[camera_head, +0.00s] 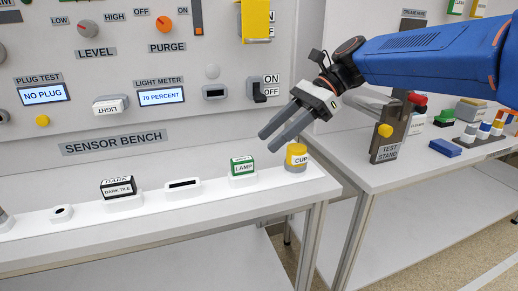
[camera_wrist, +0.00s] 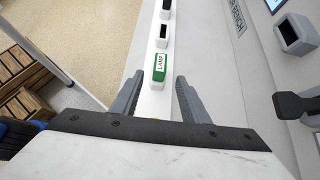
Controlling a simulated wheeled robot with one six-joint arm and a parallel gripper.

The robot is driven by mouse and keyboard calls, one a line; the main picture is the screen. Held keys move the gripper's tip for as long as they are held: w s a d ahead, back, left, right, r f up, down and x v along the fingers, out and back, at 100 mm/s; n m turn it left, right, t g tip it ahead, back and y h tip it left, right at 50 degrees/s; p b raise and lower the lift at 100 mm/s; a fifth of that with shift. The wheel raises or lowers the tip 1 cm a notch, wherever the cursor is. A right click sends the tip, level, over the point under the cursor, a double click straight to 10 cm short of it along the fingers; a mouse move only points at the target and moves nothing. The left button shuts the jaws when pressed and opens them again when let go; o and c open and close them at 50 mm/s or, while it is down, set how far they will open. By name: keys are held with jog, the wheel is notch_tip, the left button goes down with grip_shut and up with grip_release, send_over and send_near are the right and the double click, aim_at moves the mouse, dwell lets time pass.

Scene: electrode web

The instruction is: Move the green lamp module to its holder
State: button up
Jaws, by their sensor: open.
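The green lamp module (camera_head: 242,167), a small green and white block labelled LAMP, sits upright in a white base on the bench's front strip. In the wrist view the lamp module (camera_wrist: 159,68) appears just beyond and between my fingertips. My gripper (camera_head: 267,141) is open and empty, above and a little right of the lamp module, its fingers angled down to the left. It also shows in the wrist view (camera_wrist: 160,82). An empty slotted white holder (camera_head: 183,189) stands left of the lamp module. I cannot tell which holder is the lamp's.
A round-holed holder (camera_head: 62,214) is further left. The sensor panel with a dark socket (camera_head: 215,92) and a switch (camera_head: 260,91) rises behind. A test stand (camera_head: 387,150) is right.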

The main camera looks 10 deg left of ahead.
jog(key=v, duration=0.9)
jog(key=shift+w+d, duration=0.15)
jog(key=shift+d, duration=0.05)
jog(key=shift+r, duration=0.1)
jog(key=s+d+f+n+t+h, duration=0.3)
jog(key=s+d+f+n, duration=0.1)
jog(key=s+d+f, duration=0.3)
jog(key=s+d+f+n+t+h, duration=0.3)
jog(key=s+d+f, duration=0.4)
jog(key=d+f, duration=0.4)
jog(key=s+d+f+n+t+h, duration=0.2)
jog(key=s+d+f+n+t, duration=0.2)
jog(key=d, duration=0.9)
notch_tip(320, 180, down, 5)
jog(key=s, duration=0.3)
jog(key=shift+d+n+h, duration=0.3)
jog(key=shift+h, duration=0.1)
jog(key=shift+f, duration=0.1)
